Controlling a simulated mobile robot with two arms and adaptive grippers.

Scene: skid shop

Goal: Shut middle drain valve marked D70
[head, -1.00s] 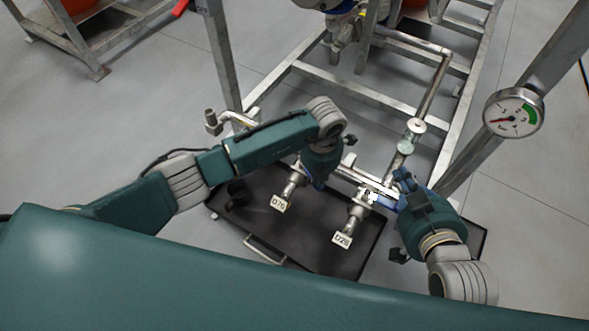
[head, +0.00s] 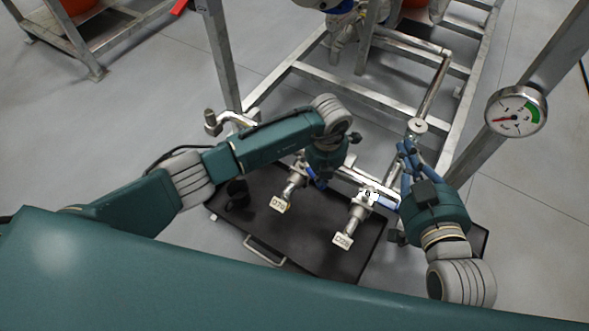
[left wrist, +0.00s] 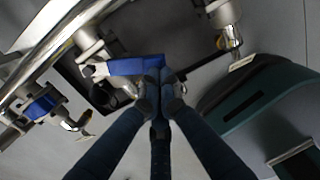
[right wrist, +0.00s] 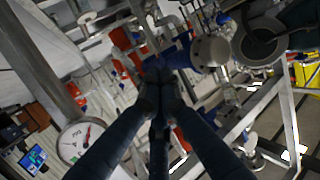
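The middle drain valve (head: 297,176) has a hanging tag (head: 279,203) that appears to read D70; the print is small. Its blue handle (left wrist: 128,67) sticks out sideways from the valve body (left wrist: 92,60) in the left wrist view. My left gripper (head: 318,184) is at this handle, partly hidden by its own wrist. Its fingers (left wrist: 160,82) are together against or just beside the handle's end; I see no clear grasp around it. My right gripper (head: 407,150) is raised beside the pipe, fingers together and empty in the right wrist view (right wrist: 158,75).
A neighbouring valve with a blue handle (head: 386,202) carries the tag D28 (head: 343,240). Another pipe end (head: 212,124) is at left. A black drip tray (head: 310,250) lies below. A frame post with a gauge (head: 515,111) stands at right. Open floor (head: 130,110) lies left.

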